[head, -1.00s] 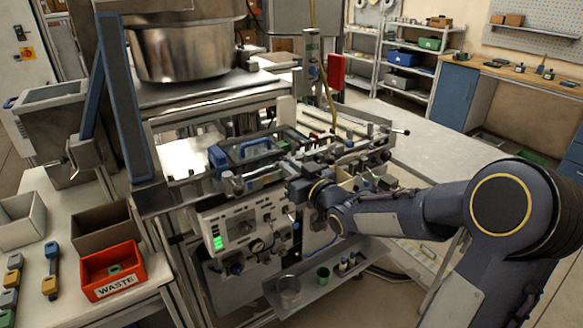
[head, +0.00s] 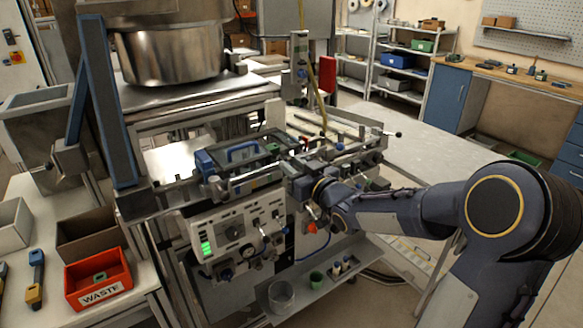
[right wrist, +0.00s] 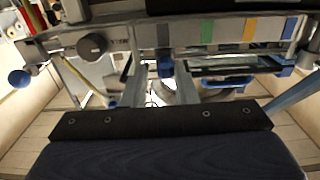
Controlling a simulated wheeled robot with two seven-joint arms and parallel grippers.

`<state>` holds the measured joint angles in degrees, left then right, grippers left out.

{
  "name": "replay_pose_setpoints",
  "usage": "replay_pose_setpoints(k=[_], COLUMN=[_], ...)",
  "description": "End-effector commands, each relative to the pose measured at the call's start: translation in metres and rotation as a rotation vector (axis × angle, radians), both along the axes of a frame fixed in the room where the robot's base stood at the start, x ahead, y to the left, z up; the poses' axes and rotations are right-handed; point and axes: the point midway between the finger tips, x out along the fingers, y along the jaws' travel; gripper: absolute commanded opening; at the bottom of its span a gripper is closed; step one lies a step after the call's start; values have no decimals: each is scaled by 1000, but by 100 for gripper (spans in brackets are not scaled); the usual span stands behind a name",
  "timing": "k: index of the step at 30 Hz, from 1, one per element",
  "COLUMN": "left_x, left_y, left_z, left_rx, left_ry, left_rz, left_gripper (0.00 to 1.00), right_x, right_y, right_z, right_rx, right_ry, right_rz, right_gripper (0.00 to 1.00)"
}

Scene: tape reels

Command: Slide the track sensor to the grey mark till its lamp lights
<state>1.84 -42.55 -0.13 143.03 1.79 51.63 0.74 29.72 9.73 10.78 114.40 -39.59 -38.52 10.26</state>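My right gripper (head: 298,180) is at the front rail of the machine, above the control panel. In the right wrist view its two fingers (right wrist: 160,88) stand apart, with bright background between them. A small dark blue part (right wrist: 165,66) shows between the fingertips; I cannot tell whether they touch it. The rail face (right wrist: 228,32) carries coloured marks: a grey one (right wrist: 163,33), a green one (right wrist: 207,31), a yellow one (right wrist: 249,29) and a blue one (right wrist: 288,28). I cannot clearly make out the track sensor or its lamp. My left gripper is not in view.
The control panel (head: 232,232) has a lit green display (head: 207,246). A red waste bin (head: 98,281) stands at left. A steel bowl (head: 170,55) sits above the machine.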

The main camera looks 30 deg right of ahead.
Motion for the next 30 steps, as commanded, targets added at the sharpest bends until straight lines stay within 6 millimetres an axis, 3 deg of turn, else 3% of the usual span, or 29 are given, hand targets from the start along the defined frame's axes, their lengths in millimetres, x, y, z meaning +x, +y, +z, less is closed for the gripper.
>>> replay_pose_setpoints(k=[2, 12, 24, 30], left_x=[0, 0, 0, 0], left_y=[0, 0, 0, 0], left_z=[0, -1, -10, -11], left_rx=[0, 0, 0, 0], left_ry=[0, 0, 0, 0], left_rz=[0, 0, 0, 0], left_gripper=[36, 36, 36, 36], right_x=[0, -4, -66, -78], right_y=[0, 1, -5, -6], right_z=[0, -1, 0, 0], right_rx=[0, 0, -2, -1], right_ry=[0, 1, -1, 1], right_rz=[0, 2, -1, 0], right_gripper=[36, 36, 36, 36])
